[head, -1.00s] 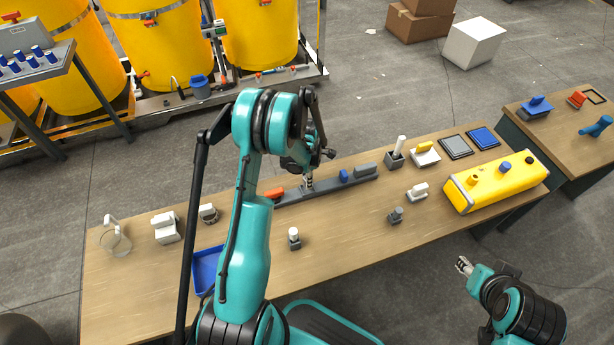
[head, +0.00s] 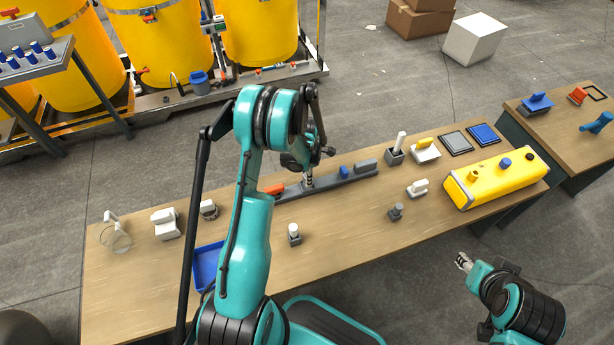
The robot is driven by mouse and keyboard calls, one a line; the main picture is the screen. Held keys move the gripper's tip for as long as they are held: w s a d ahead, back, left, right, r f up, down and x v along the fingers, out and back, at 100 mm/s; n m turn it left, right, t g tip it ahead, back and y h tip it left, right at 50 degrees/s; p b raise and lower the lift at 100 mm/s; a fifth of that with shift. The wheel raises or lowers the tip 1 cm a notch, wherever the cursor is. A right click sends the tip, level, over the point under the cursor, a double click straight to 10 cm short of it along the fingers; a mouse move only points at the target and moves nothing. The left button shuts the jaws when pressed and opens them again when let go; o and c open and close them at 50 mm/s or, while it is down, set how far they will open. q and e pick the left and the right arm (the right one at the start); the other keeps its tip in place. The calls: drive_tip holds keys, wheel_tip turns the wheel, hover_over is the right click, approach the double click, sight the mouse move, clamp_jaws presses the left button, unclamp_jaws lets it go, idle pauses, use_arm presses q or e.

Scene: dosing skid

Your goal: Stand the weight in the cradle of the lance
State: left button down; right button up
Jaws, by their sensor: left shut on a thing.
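A long dark grey bar (head: 325,184), which looks like the lance, lies along the middle of the table. It carries an orange part (head: 274,189) at its left, a blue block (head: 344,172) and a grey block (head: 366,166) at its right. My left gripper (head: 309,182) points down at the bar between the orange part and the blue block. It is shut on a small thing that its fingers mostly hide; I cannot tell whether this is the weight. My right gripper (head: 463,262) is off the table's front edge, away from everything; its finger gap is too small to judge.
Small grey knobbed blocks stand at the front (head: 294,234) and right (head: 396,211). A blue tray (head: 207,268) lies partly behind my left arm. A yellow box (head: 495,178) fills the right end. A clear stand (head: 115,237) is at the left. Bare wood lies front centre.

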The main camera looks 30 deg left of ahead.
use_arm(q)
drive_tip(key=shift+f, duration=1.05)
idle(0.4)
drive_tip(key=c, duration=1.1)
unclamp_jaws()
drive_tip(key=shift+r, duration=0.1)
wheel_tip(320, 180, up, 12)
drive_tip(key=shift+f, duration=0.1)
